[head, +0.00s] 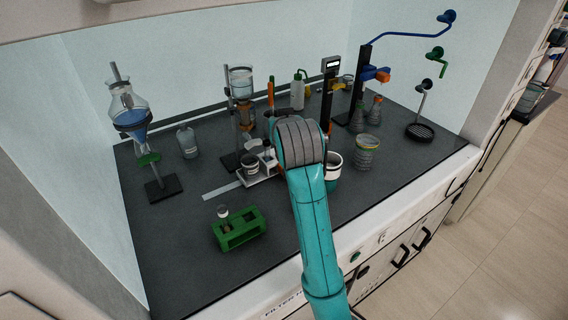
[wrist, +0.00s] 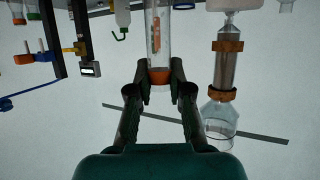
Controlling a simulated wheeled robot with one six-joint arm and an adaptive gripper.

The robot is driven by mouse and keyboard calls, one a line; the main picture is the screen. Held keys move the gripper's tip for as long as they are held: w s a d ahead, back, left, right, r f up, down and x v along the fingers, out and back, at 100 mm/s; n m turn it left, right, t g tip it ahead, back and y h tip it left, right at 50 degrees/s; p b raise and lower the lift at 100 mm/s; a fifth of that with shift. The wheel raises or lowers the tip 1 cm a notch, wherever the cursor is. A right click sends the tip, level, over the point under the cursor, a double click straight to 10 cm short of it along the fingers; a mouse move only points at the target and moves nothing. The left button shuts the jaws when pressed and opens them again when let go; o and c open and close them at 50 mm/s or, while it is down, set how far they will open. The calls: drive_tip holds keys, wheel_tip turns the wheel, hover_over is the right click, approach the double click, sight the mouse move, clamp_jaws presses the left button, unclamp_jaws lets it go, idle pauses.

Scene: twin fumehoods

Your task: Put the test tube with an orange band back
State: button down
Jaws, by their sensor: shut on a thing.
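A clear test tube (wrist: 158,48) with an orange band (wrist: 158,77) stands between my gripper's fingers (wrist: 160,68) in the wrist view. My gripper is shut on it near the banded end. The wrist picture looks upside down against the hood. In the head view my teal arm hides the gripper and the held tube. A green test tube rack (head: 240,232) sits on the dark worktop at the front left, left of my arm. One tube (head: 223,213) stands in its left part; its band colour is too small to tell.
A funnel stand (head: 130,115) is at the back left. A white tray with small cups (head: 250,165) lies behind the rack, near my arm. A ribbed glass beaker (head: 367,155) and flasks (head: 375,110) stand to the right. The worktop around the rack is mostly clear.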

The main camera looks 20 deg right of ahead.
drive_tip(key=w+d, duration=0.3)
drive_tip(key=w, duration=0.6)
wheel_tip(320, 180, down, 10)
drive_tip(key=shift+w+f, duration=0.15)
drive_tip(key=shift+f, duration=0.1)
drive_tip(key=shift+f, duration=0.1)
drive_tip(key=c, duration=1.1)
unclamp_jaws()
drive_tip(key=v, duration=1.2)
drive_tip(key=shift+d, duration=0.1)
